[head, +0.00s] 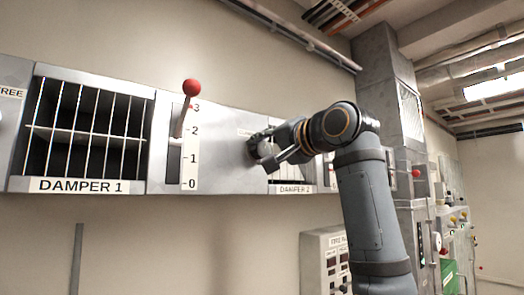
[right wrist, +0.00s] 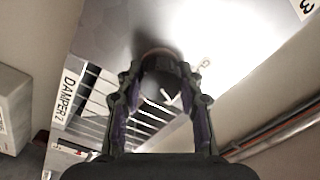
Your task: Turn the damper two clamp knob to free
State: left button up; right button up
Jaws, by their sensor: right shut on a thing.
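The damper two clamp knob (right wrist: 160,88) is a dark round knob on the grey panel, with a white pointer mark on its face. It sits beside the Damper 2 grille (right wrist: 108,100). My right gripper (right wrist: 160,76) is shut on the knob, one finger on each side of it. In the head view my right gripper (head: 259,156) reaches the panel left of the grille and hides most of the knob. The small lettering around the knob is too faint or covered to read. My left gripper is not in view.
A lever with a red ball (head: 191,87) stands out left of my right gripper, by a 0 to 3 scale (head: 191,150). The Damper 1 grille (head: 85,125) is further left. A grey box (head: 325,255) is below, and a conduit (head: 290,32) runs above.

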jog(key=shift+m, duration=2.2)
jog(key=o, duration=1.2)
jog(key=v, duration=1.2)
